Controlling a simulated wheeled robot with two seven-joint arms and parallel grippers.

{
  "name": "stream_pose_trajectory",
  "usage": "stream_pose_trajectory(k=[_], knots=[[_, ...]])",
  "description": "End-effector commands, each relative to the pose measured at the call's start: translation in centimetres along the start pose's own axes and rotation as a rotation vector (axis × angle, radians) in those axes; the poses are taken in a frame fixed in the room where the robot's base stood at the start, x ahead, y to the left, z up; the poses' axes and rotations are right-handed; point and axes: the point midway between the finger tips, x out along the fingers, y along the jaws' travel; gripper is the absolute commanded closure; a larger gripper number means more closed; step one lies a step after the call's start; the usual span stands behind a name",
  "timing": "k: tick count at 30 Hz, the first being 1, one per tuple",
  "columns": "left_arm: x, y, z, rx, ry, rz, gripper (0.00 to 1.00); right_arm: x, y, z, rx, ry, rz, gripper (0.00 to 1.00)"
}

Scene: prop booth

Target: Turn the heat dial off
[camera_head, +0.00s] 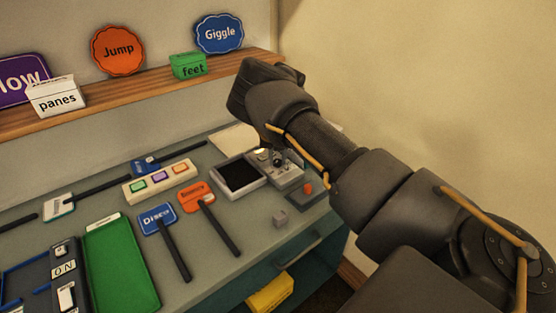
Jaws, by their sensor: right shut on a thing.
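A pale grey device (287,179) with a dark square screen (240,175) and a small control panel stands at the back right of the counter. My right gripper (270,157) is small and partly hidden behind my own arm, pointing down at the top of that panel. It is shut on what appears to be the heat dial there. The dial's face and pointer are hidden, so its setting cannot be told. My left gripper is not in view.
A wooden shelf (130,97) with signs runs behind. A yellow box (270,293) sits below.

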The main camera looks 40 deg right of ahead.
Motion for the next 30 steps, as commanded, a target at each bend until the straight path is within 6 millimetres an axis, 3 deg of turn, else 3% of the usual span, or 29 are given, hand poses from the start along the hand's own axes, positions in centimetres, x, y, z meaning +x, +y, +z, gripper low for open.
stream_pose_trajectory(k=[12, 29, 30], knots=[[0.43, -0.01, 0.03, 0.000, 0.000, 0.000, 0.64, 0.00, -0.02, 0.04, 0.186, -0.001, 0.000, 0.96], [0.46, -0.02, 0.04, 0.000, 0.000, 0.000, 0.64, -0.02, -0.05, 0.03, 0.213, -0.001, 0.000, 0.96], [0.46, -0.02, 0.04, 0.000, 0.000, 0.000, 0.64, -0.02, -0.05, 0.03, 0.213, -0.001, 0.000, 0.69]])
